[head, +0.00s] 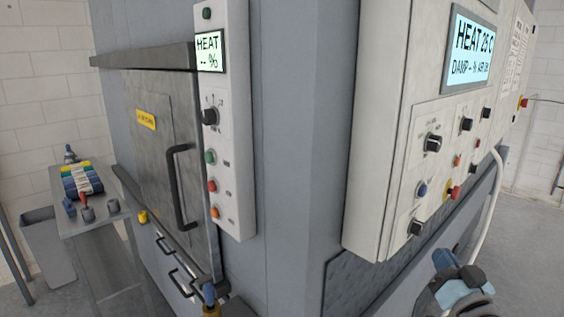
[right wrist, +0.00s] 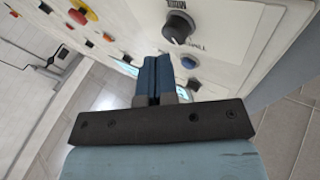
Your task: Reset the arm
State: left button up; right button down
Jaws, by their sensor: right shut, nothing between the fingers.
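My right arm is at the bottom right of the head view, with its gripper (head: 446,261) below the large control box (head: 385,130). The gripper's blue fingers also show in the right wrist view (right wrist: 154,78). They are together with nothing between them, in front of the control box panel (right wrist: 225,25). A black knob (right wrist: 178,27) and a blue button (right wrist: 188,62) are close to the fingertips in that view. I cannot tell whether the fingers touch the panel. My left gripper is not in the head view.
A cart (head: 75,225) with coloured items is far left, beside a grey bin (head: 48,250). A white hose (head: 488,205) hangs at right. Floor shows at far right.

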jog(key=s+a+f+n+g+p, duration=0.1)
jog(key=s+a+f+g, duration=0.2)
jog(key=f, duration=0.6)
jog(key=s+a+f+n+g, duration=0.1)
jog(key=s+a+f+g, duration=0.3)
jog(key=f, duration=0.6)
jog(key=s+a+f+g, duration=0.1)
jog(key=s+a+f, duration=0.1)
jog(key=s+f, duration=0.3)
jog(key=s+a+f+n+g+y+p, duration=0.1)
jog(key=s+a+f, duration=0.2)
jog(key=s, duration=0.3)
jog(key=s+a+f+n, duration=0.1)
jog(key=s+a+f, duration=0.2)
jog(key=s+f, duration=0.3)
jog(key=shift+s+f+g+y, duration=0.35)
jog(key=shift+g+y, duration=0.05)
